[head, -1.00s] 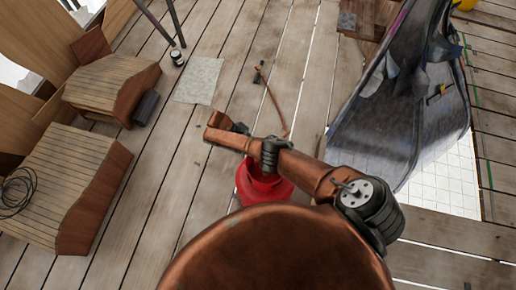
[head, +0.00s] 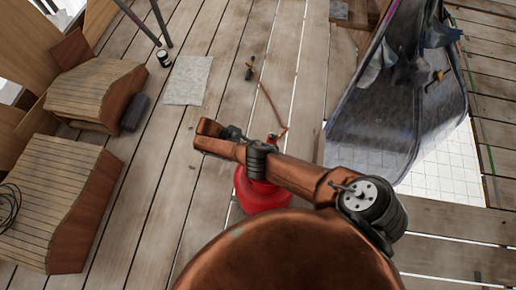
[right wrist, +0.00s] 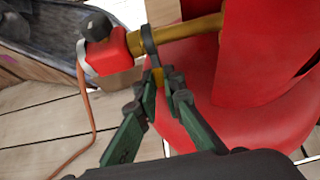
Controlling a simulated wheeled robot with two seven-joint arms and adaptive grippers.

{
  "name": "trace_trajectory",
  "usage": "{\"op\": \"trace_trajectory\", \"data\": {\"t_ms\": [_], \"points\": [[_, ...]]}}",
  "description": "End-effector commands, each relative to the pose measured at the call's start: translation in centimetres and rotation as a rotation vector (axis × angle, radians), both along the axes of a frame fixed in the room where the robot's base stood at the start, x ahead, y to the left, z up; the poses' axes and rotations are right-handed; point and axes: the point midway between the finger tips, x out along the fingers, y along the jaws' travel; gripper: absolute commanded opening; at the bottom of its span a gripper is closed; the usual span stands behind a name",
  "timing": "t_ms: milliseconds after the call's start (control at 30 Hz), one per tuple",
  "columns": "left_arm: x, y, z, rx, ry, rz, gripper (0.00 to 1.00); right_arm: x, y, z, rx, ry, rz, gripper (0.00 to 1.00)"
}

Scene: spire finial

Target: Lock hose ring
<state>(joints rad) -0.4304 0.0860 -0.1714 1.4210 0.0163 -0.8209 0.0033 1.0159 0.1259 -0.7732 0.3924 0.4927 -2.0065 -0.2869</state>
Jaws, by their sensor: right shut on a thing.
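A red gas bottle (head: 262,193) stands on the plank floor in the head view, partly hidden by my copper-coloured arm. In the right wrist view, the bottle (right wrist: 235,110) fills the right side. A brass stem (right wrist: 190,28) runs left from it to a red fitting (right wrist: 108,55) with a dark knob. A dark ring (right wrist: 149,42) sits around the stem beside the fitting. My right gripper (right wrist: 166,82), with green fingers, is shut on the lower tab of the ring, where a little yellow shows. In the head view its fingertips are hidden. My left gripper is not in view.
A thin brown hose (head: 268,100) runs across the floor to a small torch (head: 250,68). A large grey curved shell (head: 395,110) stands at the right. Wooden blocks (head: 80,195) line the left.

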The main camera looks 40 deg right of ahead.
Motion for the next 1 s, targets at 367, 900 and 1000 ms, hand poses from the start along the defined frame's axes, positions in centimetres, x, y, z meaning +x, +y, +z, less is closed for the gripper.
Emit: {"op": "trace_trajectory", "data": {"t_ms": [367,900,1000], "points": [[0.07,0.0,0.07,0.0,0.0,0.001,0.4,-0.17,-0.08,-0.11,-0.002,0.004,-0.002,0.0],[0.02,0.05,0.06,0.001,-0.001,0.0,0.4,-0.05,-0.03,-0.04,-0.002,0.002,0.0,0.26],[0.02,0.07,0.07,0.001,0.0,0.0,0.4,-0.05,-0.03,-0.03,-0.001,0.002,0.0,0.26]]}}
